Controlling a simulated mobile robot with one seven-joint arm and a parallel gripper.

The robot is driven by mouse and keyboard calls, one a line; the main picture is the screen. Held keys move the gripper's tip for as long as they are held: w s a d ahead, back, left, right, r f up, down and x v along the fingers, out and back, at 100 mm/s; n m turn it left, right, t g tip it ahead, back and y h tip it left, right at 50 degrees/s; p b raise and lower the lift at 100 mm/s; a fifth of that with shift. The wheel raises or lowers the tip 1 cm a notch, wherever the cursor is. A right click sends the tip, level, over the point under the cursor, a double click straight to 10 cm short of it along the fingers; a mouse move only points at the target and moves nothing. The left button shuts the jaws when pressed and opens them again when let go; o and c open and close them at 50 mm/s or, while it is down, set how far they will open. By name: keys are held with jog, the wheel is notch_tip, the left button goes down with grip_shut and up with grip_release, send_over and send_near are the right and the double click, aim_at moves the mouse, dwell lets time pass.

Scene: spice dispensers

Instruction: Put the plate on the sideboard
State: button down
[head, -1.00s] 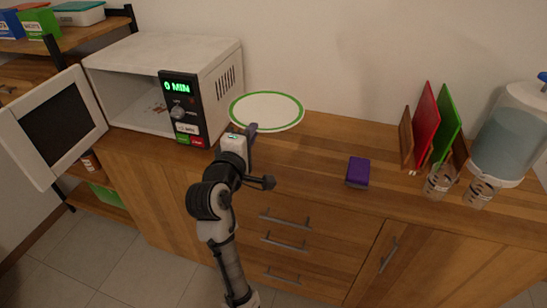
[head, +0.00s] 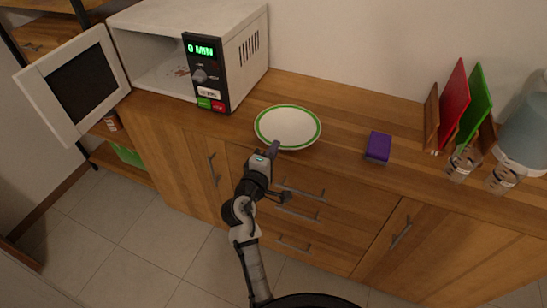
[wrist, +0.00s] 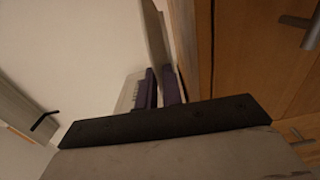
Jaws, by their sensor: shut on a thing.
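A white plate (head: 288,126) with a green rim is at the wooden sideboard (head: 345,122), right of the microwave. My gripper (head: 272,150) is shut on the plate's near edge, on the side facing me. The plate looks nearly level over the sideboard top. I cannot tell whether its underside touches the wood.
The microwave (head: 240,60) stands left with its door (head: 80,92) open. A purple sponge (head: 378,146) lies right of the plate. The sideboard between plate and sponge is clear.

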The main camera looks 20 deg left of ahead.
jog(key=shift+f, duration=1.45)
jog(key=c, duration=1.5)
grip_release()
jog(key=shift+f, duration=0.15)
jog(key=shift+c, duration=0.2)
jog(key=s+b, duration=0.4)
jog(key=s, duration=0.8)
jog(key=shift+a+r, duration=0.25)
